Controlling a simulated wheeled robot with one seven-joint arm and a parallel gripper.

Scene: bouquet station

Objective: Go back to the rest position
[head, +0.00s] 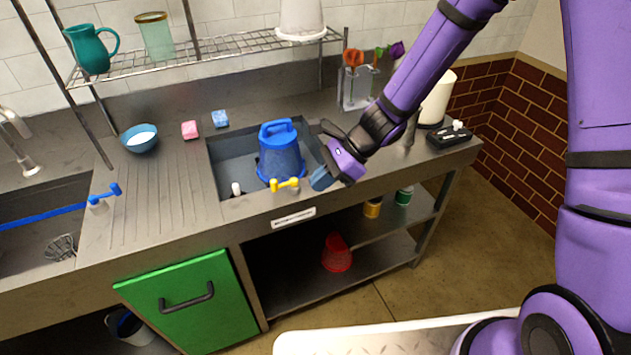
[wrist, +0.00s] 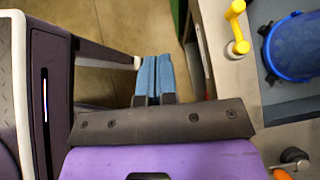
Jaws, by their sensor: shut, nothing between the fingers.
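My gripper (head: 322,180) is at the end of my purple arm, in front of the counter's front edge, right of the blue bucket. In the wrist view its two blue fingers (wrist: 153,76) are together with nothing between them, over the floor beside the counter edge. The blue bucket (head: 281,155) stands in the basin with its handle on top, and part of it shows at the right of the wrist view (wrist: 298,48). My gripper is apart from it. A yellow tap lever (head: 285,184) is on the basin's front rim and also shows in the wrist view (wrist: 236,28).
Flowers stand in a clear holder (head: 356,90) at the back right. A black box (head: 449,136) sits at the counter's right end.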

